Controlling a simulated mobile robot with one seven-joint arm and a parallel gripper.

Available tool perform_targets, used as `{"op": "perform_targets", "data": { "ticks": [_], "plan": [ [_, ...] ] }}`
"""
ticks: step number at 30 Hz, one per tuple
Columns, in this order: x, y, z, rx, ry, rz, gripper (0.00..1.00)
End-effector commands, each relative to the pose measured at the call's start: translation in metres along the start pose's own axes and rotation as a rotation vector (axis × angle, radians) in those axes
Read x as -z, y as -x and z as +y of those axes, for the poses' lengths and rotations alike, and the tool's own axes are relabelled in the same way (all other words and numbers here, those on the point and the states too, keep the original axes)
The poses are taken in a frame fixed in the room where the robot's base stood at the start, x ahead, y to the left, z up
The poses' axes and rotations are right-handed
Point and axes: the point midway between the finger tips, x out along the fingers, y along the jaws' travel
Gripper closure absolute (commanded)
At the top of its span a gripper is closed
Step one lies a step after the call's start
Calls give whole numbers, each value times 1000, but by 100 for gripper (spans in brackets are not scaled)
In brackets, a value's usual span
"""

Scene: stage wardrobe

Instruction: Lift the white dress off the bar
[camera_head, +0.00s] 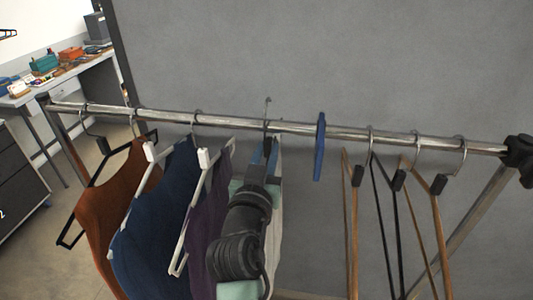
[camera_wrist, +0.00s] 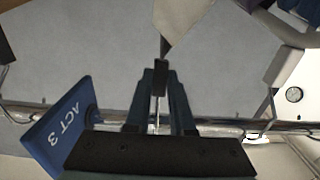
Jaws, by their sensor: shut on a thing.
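The white dress (camera_head: 276,220) hangs below my gripper, mostly hidden behind my arm, with only a narrow pale strip showing. Its hanger hook (camera_head: 267,108) stands up above the bar (camera_head: 300,129), clearly higher than the other hooks. Whether the hook's open end fully clears the bar is hard to tell. My gripper (camera_head: 268,155) is just below the bar, shut on the hanger near its neck. In the wrist view, my gripper (camera_wrist: 160,85) has its fingers together on the thin dark hanger, with pale cloth (camera_wrist: 180,20) of the dress beyond.
A blue divider (camera_head: 320,147), marked ACT 3 in the wrist view (camera_wrist: 58,122), sits on the bar close to the right. A purple garment (camera_head: 208,210) hangs close on the left, then blue (camera_head: 155,220) and rust (camera_head: 112,190) ones. Several empty hangers (camera_head: 352,220) hang farther right.

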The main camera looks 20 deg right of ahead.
Motion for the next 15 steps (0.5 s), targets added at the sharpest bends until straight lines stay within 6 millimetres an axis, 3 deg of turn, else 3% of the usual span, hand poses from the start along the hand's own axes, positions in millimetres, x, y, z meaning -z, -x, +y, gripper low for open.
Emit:
{"op": "perform_targets", "data": {
  "ticks": [15],
  "plan": [
    [1, 13, -1, 2, 0, 4, 100]
  ]
}}
